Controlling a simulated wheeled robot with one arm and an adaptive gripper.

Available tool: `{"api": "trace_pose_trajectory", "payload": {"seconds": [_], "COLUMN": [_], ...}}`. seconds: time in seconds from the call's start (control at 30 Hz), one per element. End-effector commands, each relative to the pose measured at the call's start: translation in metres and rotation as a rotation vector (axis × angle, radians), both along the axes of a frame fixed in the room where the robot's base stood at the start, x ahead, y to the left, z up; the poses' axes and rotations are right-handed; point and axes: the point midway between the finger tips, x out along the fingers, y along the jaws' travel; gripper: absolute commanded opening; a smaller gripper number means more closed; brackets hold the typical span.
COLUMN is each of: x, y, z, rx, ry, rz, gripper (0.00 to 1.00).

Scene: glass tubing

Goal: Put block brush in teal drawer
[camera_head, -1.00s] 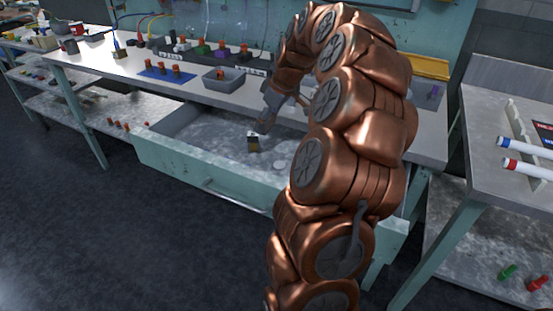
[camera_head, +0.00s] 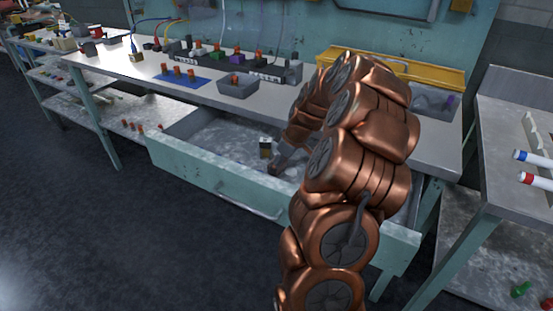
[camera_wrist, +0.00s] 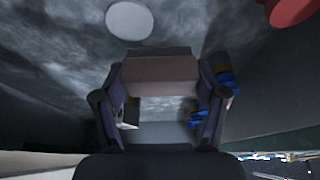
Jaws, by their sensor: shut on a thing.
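The teal drawer (camera_head: 215,187) is pulled open under the workbench, its grey inside showing. My gripper (camera_head: 283,163) is low inside the drawer opening, right of a small dark block with a pale top. In the wrist view my gripper (camera_wrist: 158,108) is shut on a brownish block with a grey edge, which I take as the block brush (camera_wrist: 160,72). It spans between the two fingers. The brush is too small and dark in the head view to make out clearly, and I cannot tell whether it touches the drawer floor.
The small dark block (camera_head: 265,147) stands in the drawer. A white disc (camera_wrist: 129,20), a red object (camera_wrist: 291,10) and blue-and-yellow pieces (camera_wrist: 224,80) lie around the gripper.

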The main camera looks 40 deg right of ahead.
Motion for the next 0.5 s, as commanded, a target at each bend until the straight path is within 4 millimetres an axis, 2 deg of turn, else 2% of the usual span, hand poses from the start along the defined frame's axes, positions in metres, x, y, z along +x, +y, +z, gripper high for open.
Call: {"api": "trace_pose_trajectory", "payload": {"seconds": [0.5], "x": [0.029], "y": [-0.017], "z": [0.0], "rx": [0.001], "ry": [0.002], "rz": [0.002], "gripper": [0.34]}}
